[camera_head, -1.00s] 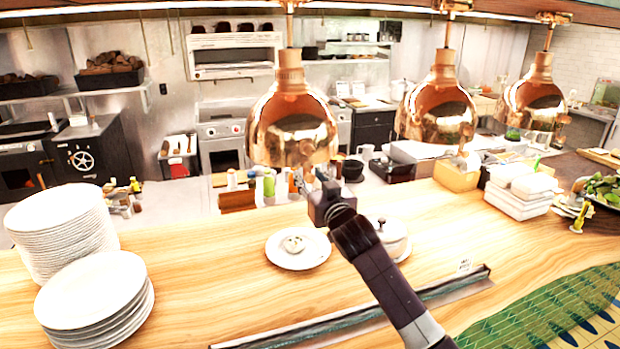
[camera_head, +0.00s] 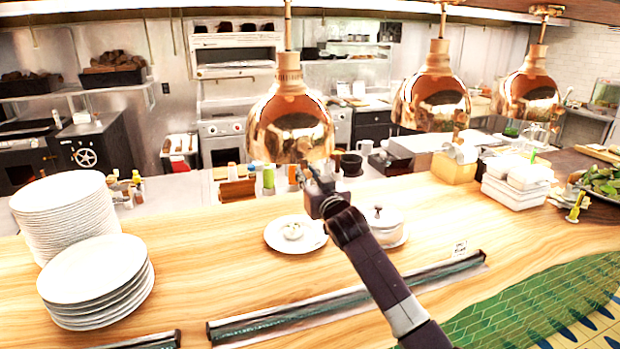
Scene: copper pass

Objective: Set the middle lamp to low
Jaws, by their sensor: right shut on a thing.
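Three shiny copper heat lamps hang in a row over the wooden counter. My right gripper (camera_head: 312,178) is just under the lower right rim of the near lamp. Its jaws are small and dark in the picture, shut on a small part at that rim, which they mostly hide. My right arm reaches up from the bottom right. My left gripper is out of view.
Stacked white plates (camera_head: 98,275) stand at left on the counter (camera_head: 215,262). A small plate with food (camera_head: 292,235) and a lidded white pot (camera_head: 383,222) sit below the gripper. A dark rail (camera_head: 340,300) lies in front. White containers (camera_head: 518,185) stand at right.

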